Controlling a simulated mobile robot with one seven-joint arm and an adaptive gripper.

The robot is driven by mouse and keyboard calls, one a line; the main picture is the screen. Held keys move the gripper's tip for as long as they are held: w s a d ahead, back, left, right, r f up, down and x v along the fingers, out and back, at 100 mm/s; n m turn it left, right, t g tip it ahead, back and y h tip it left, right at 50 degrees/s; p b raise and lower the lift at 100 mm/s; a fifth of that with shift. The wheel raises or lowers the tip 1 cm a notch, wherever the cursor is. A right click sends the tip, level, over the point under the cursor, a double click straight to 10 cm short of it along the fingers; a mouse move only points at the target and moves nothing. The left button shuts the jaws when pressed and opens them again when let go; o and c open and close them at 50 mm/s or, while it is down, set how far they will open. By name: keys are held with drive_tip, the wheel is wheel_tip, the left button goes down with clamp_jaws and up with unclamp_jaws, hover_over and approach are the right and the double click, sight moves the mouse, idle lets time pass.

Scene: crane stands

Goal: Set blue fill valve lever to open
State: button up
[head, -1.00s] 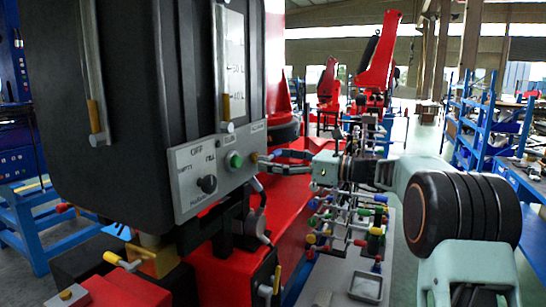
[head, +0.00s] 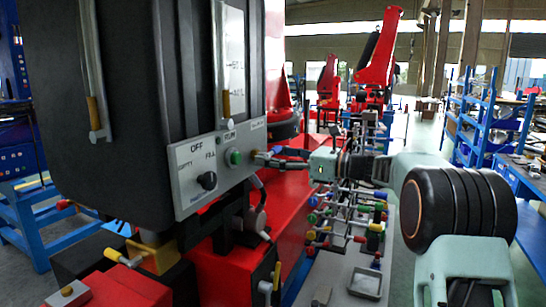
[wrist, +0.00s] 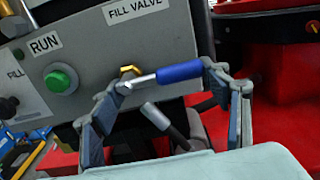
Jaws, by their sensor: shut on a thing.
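The blue fill valve lever (wrist: 180,73) shows in the wrist view under the FILL VALVE label (wrist: 135,10). It points right from a brass-coloured pivot (wrist: 129,72), its blue sleeve slightly raised at the outer end. My gripper (wrist: 163,78) has one fingertip near the pivot end and the other at the blue tip, so it is shut on the lever lengthwise. In the head view my gripper (head: 278,159) is at the right edge of the grey control panel (head: 190,182); the lever is mostly hidden there.
A green RUN button (wrist: 61,78) and a black selector knob (head: 207,181) are on the panel. A rack of coloured levers (head: 345,215) stands beneath my arm. Red machinery (head: 285,205) lies behind.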

drive_tip(key=shift+n, duration=0.3)
drive_tip(key=n+b, duration=0.1)
drive_tip(key=r+n+b, duration=0.1)
drive_tip(key=n+b, duration=0.2)
drive_tip(key=n, duration=0.1)
drive_tip(key=r+n+b, duration=0.1)
drive_tip(key=n, duration=0.1)
drive_tip(key=n+b, duration=0.1)
drive_tip(key=shift+s+a+r+n+b, duration=0.1)
drive_tip(key=shift+s+r+n+b, duration=0.2)
drive_tip(key=shift+n+b, duration=0.1)
drive_tip(key=n+b, duration=0.2)
drive_tip(key=n, duration=0.1)
drive_tip(key=s+r+n+b, duration=0.1)
drive_tip(key=shift+a+n+b, duration=0.15)
drive_tip(key=shift+n+b, duration=0.15)
drive_tip(key=shift+b, duration=0.05)
drive_tip(key=shift+s+a+r+n+b, duration=0.15)
drive_tip(key=shift+s+r+n+b, duration=0.1)
drive_tip(key=shift+n+b, duration=0.6)
drive_tip(key=shift+s+a+r+n+b, duration=0.1)
drive_tip(key=shift+s+n+b, duration=0.15)
drive_tip(key=shift+n+b, duration=0.6)
drive_tip(key=shift+r+n, duration=0.1)
drive_tip(key=shift+n, duration=0.3)
drive_tip(key=o, duration=1.7)
